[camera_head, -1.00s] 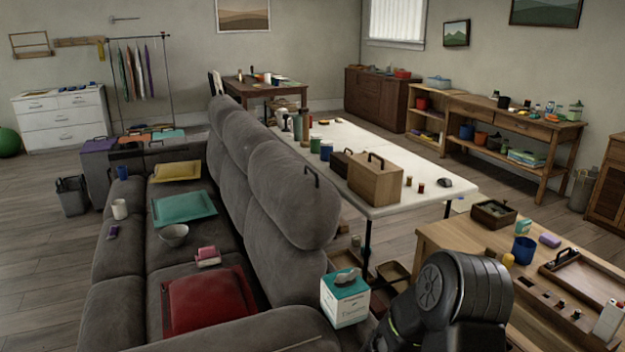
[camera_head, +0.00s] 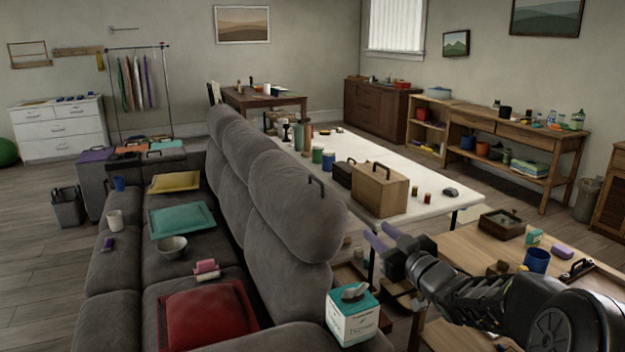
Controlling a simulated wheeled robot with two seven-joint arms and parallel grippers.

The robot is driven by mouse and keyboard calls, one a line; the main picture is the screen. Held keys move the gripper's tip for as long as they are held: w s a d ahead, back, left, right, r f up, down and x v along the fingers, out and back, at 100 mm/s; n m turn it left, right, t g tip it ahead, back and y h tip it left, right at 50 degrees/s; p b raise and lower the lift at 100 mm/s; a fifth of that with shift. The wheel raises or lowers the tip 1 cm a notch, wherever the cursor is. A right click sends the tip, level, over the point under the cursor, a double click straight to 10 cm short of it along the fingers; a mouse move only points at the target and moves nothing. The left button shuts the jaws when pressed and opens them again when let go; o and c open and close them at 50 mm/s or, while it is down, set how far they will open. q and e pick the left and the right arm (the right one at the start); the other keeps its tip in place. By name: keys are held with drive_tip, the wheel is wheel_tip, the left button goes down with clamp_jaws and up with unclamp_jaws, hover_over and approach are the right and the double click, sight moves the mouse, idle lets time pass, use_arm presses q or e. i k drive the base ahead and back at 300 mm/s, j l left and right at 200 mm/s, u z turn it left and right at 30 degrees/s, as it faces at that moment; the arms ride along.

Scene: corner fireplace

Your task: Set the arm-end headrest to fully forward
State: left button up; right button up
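The grey sofa's nearest headrest (camera_head: 292,208), at the arm end, is a thick padded cushion on top of the backrest. It has a small dark handle (camera_head: 316,187) on its upper right side. It stands raised and tilted; its exact angle is hard to judge. My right gripper (camera_head: 376,238) has purple fingertips that are apart with nothing between them. It is to the right of and lower in the picture than the handle, apart from the headrest. My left gripper is out of view.
A white and teal tissue box (camera_head: 352,318) stands by the sofa's near end. A white table (camera_head: 425,205) with a wooden box (camera_head: 380,190) is behind the sofa. A wooden table (camera_head: 470,245) with several items lies under my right arm. Cushions and a bowl lie on the seats.

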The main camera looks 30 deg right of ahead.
sight(310, 217)
drive_tip(key=i+l, duration=0.15)
drive_tip(key=i, duration=0.7)
